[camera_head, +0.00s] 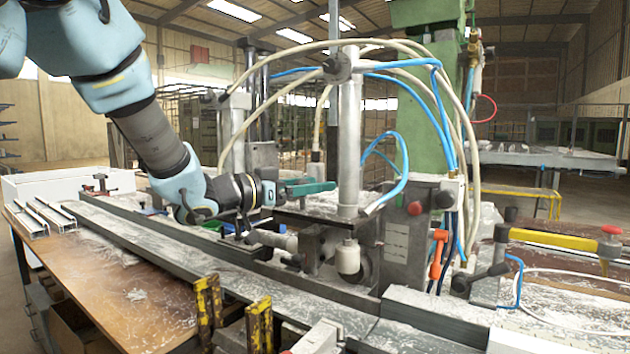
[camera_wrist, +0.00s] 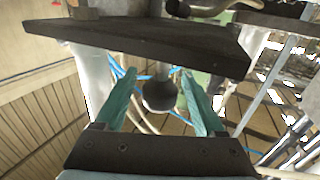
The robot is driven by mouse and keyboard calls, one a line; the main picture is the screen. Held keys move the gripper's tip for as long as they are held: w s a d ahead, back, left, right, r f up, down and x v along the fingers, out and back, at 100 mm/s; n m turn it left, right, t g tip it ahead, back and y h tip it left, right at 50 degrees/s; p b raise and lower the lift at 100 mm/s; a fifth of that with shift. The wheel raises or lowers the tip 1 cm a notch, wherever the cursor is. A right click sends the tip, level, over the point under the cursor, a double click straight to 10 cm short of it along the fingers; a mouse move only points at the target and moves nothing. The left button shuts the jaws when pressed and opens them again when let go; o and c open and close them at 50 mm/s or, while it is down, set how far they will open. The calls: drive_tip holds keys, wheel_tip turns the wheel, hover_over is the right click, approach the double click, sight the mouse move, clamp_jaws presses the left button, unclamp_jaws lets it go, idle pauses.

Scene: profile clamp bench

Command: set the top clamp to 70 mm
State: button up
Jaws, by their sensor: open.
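My gripper (camera_head: 322,187) is at mid-height in the head view, its teal fingers reaching right toward the upright silver clamp column (camera_head: 348,140). In the wrist view my gripper (camera_wrist: 160,78) is open, with one finger on each side of a dark round knob (camera_wrist: 160,97) on a thin stem. The knob shows in the gap between the fingers, with space on both sides. I cannot tell whether it is level with the fingertips or beyond them. No knob shows at the fingertips in the head view. I cannot read any clamp scale or setting.
A long grey profile rail (camera_head: 230,270) runs along the bench. Yellow-black clamp posts (camera_head: 208,305) stand in front. A dark flat plate (camera_head: 305,214) lies just below my gripper. Hoses (camera_head: 405,62) loop over the column. A green machine column (camera_head: 425,110) stands at the right.

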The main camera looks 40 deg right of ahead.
drive_tip(key=shift+s+d, duration=0.1)
drive_tip(key=shift+d, duration=0.3)
drive_tip(key=shift+c, duration=0.2)
clamp_jaws()
idle(1.0)
